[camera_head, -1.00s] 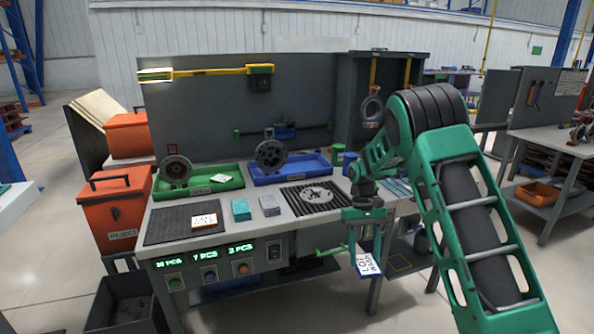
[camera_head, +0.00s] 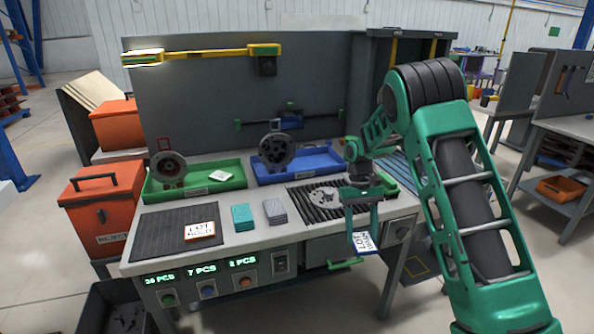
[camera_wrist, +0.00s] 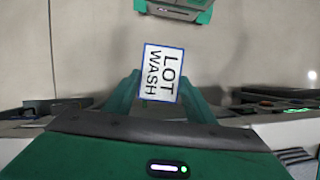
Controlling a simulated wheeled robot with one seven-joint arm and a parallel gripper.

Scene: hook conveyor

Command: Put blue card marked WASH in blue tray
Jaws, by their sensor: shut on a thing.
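A white card with a blue edge, marked LOT WASH (camera_head: 363,243), is held in my gripper (camera_head: 361,226). It hangs below the fingers in front of the bench's front edge, on the right side. In the wrist view the card (camera_wrist: 162,73) sits between the two fingertips (camera_wrist: 160,98) and its text reads clearly. My gripper is shut on it. The blue tray (camera_head: 325,161) is at the back middle of the bench, behind and left of my gripper. A dark round wheel-like part (camera_head: 276,148) stands at its left side.
The green tray (camera_head: 228,174) holds a round part and a white card. An orange-edged card (camera_head: 200,231) lies on a dark mat (camera_head: 150,238). Teal and grey stacks (camera_head: 274,211) stand mid-bench, beside a ribbed black mat (camera_head: 300,211) with a metal part. Orange bins (camera_head: 97,207) are left.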

